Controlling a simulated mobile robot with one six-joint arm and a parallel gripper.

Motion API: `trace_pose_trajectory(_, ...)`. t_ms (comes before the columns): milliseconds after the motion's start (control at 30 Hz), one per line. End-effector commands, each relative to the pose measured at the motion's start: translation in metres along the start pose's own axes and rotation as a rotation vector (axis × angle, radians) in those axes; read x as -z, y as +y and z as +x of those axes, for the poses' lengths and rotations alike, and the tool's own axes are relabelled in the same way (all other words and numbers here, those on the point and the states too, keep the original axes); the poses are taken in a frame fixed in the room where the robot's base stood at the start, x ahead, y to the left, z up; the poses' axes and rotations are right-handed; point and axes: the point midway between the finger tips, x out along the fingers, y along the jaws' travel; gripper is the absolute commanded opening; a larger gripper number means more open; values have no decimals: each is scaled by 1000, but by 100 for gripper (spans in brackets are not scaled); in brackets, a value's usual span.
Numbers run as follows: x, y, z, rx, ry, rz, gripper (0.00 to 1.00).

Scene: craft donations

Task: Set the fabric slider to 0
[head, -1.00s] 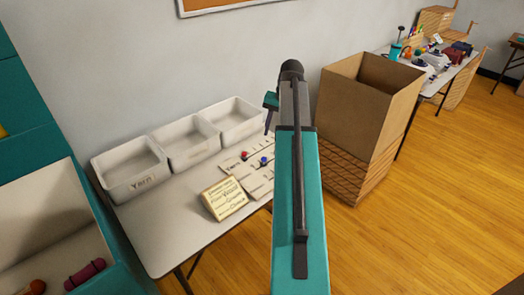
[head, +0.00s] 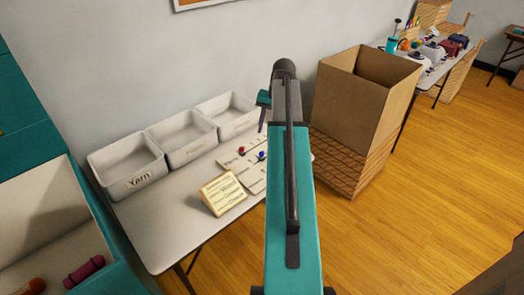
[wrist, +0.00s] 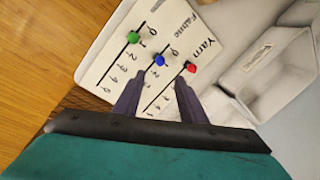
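The slider board (wrist: 98,65) lies on the table, with green (wrist: 133,38), blue (wrist: 159,60) and red (wrist: 191,68) knobs on parallel tracks. The "Fabric" label appears at the end of the blue knob's track, and "Yarn" at the red one's. The blue knob sits near the 0 end, seemingly around 1; its exact mark is unclear. My gripper (wrist: 158,80) is open and empty, its fingers over the board, apart from the knobs as far as I can tell. In the head view the board (head: 254,182) is partly hidden by my arm.
Three white bins (head: 127,172) line the back of the table (head: 165,232), against the wall. A card sign (head: 223,193) stands left of the board. A large cardboard box (head: 355,115) is to the right. A teal shelf unit (head: 38,160) is at the left.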

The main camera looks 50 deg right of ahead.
Motion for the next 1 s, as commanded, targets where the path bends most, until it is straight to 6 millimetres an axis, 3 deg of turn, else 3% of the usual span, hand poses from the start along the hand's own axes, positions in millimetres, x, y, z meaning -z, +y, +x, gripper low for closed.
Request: trace_pose_trajectory(1000, 0, 1, 105, 0, -1, 1, 38)
